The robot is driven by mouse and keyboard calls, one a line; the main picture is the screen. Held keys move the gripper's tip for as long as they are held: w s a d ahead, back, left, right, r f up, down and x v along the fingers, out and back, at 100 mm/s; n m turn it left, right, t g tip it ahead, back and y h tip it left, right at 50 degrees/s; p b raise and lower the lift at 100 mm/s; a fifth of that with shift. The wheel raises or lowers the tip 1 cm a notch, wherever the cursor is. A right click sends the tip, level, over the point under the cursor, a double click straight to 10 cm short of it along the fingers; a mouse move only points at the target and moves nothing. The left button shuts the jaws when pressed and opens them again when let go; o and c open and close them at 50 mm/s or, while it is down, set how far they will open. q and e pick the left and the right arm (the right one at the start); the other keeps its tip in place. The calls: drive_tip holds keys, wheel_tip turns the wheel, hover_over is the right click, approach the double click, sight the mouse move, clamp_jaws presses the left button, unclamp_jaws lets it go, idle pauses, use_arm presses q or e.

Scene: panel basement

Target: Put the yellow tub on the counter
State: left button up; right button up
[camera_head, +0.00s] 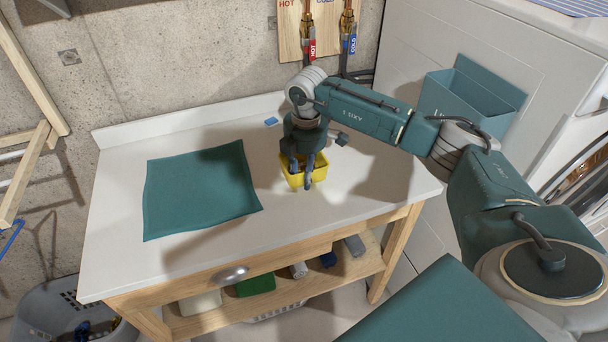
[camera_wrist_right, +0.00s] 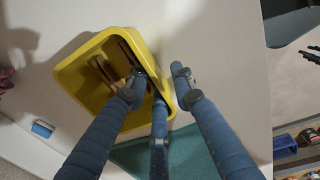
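The yellow tub (camera_head: 293,180) stands on the white counter (camera_head: 336,205), to the right of the teal cloth. In the right wrist view the tub (camera_wrist_right: 84,66) is open-topped and holds a few brown stick-like pieces. My right gripper (camera_head: 309,178) is down at the tub from above. In the wrist view its fingers (camera_wrist_right: 153,92) straddle one tub wall. One finger reaches inside, one lies along the wall, and one is outside with a gap to the wall. The gripper looks open; contact is hard to tell. My left gripper is not in view.
A teal cloth (camera_head: 199,188) covers the counter's left part. A small blue item (camera_head: 271,122) lies near the back edge. Pipes with taps (camera_head: 347,30) stand behind. A teal box (camera_head: 462,98) is on the white appliance at right. A grey basket (camera_head: 60,312) stands on the floor.

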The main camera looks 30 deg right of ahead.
drive_tip(key=shift+r, duration=0.35)
wheel_tip(320, 180, up, 12)
drive_tip(key=b, duration=0.2)
drive_tip(key=shift+s+f+b, duration=0.2)
drive_tip(key=shift+s+b, duration=0.15)
drive_tip(key=shift+b, duration=0.05)
drive_tip(key=shift+f, duration=0.1)
